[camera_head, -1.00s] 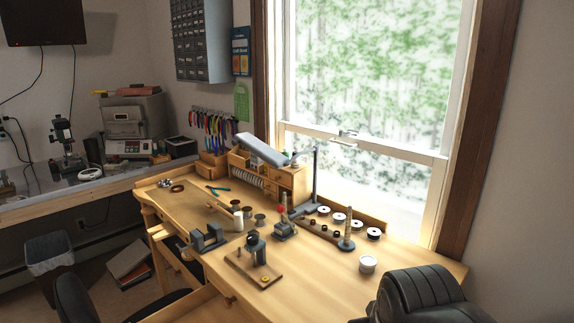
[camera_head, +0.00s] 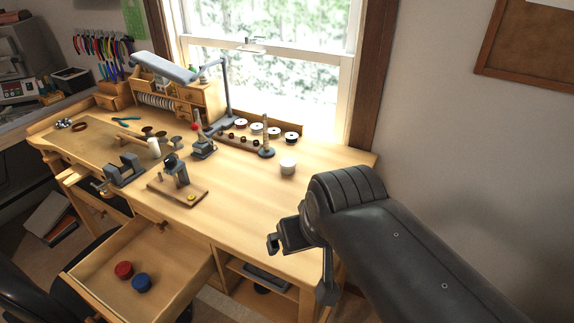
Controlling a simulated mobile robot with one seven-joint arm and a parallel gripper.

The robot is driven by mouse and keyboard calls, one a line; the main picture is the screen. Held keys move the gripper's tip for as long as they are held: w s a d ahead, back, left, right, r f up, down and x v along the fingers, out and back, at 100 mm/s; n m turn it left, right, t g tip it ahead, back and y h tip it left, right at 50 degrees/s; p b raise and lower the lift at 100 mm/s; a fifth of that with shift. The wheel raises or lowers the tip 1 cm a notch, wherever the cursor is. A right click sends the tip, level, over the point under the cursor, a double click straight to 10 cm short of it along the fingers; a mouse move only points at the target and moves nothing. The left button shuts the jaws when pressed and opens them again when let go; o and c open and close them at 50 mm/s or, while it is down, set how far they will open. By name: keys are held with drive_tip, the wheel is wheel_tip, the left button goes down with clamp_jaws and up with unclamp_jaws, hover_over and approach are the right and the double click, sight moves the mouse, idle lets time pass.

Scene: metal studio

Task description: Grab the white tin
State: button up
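The white tin (camera_head: 288,166), a short round container, stands upright on the right part of the wooden workbench (camera_head: 246,185), clear of its neighbours. My gripper (camera_head: 299,268) is in front of the bench's right front edge, nearer to me than the tin and well apart from it. Its two dark fingers are spread, with nothing visible between them. My dark arm comes in from the lower right.
An open drawer (camera_head: 108,262) holds a red and a blue round item. Bare bench surrounds the tin.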

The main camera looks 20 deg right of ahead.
drive_tip(key=shift+c, duration=0.6)
drive_tip(key=c, duration=0.5)
drive_tip(key=shift+o, duration=0.2)
drive_tip(key=g, duration=0.1)
hover_over(288, 162)
drive_tip(key=s, duration=0.5)
wheel_tip(288, 162, down, 4)
drive_tip(key=shift+n, duration=0.4)
drive_tip(key=x, duration=0.5)
drive_tip(key=shift+w+d, duration=0.25)
drive_tip(key=shift+d, duration=0.05)
drive_tip(key=shift+a+x, duration=0.15)
drive_tip(key=shift+x, duration=1.25)
drive_tip(key=shift+a+x, duration=0.15)
drive_tip(key=shift+x, duration=1.25)
